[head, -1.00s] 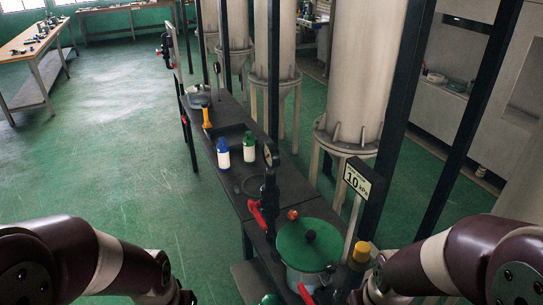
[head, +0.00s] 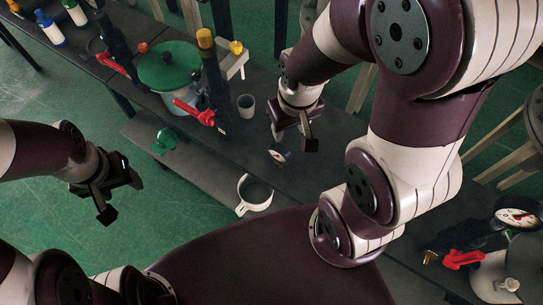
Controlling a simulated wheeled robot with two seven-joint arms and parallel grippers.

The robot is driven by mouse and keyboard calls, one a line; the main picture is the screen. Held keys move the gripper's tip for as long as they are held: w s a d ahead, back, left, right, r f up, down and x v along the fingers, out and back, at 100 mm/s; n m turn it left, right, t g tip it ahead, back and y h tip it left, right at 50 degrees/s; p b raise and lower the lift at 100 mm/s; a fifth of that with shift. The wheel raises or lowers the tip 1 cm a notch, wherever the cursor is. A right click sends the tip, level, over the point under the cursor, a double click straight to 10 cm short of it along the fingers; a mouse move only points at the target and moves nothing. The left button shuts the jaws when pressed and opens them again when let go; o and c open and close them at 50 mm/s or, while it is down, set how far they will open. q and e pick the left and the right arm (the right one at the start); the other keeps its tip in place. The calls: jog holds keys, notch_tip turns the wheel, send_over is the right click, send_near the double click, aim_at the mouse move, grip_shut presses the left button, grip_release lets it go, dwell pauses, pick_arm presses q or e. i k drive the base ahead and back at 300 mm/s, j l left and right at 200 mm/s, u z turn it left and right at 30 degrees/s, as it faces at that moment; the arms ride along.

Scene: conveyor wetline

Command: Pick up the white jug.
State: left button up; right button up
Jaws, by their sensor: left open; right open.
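The white jug (head: 243,206) stands on the dark bench near its front edge, seen from above, with its dark opening up and a handle toward the lower left. My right gripper (head: 294,141) is open and empty, above the bench, up and to the right of the jug in the picture. My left gripper (head: 121,197) is open and empty over the green floor, well to the left of the jug. Neither gripper touches the jug.
Behind stand a green-lidded vessel (head: 168,66), a black post with red handle (head: 195,111) and a grey cup (head: 246,107). A small dial (head: 278,156) lies near the jug. A green valve part (head: 163,141) is left. A gauge (head: 516,217) stands far right.

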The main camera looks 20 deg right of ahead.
aim_at(256, 196)
jog(key=k+l+z, duration=0.15)
jog(key=k+z, duration=0.15)
jog(key=j+z, duration=0.4)
jog(key=j, duration=0.9)
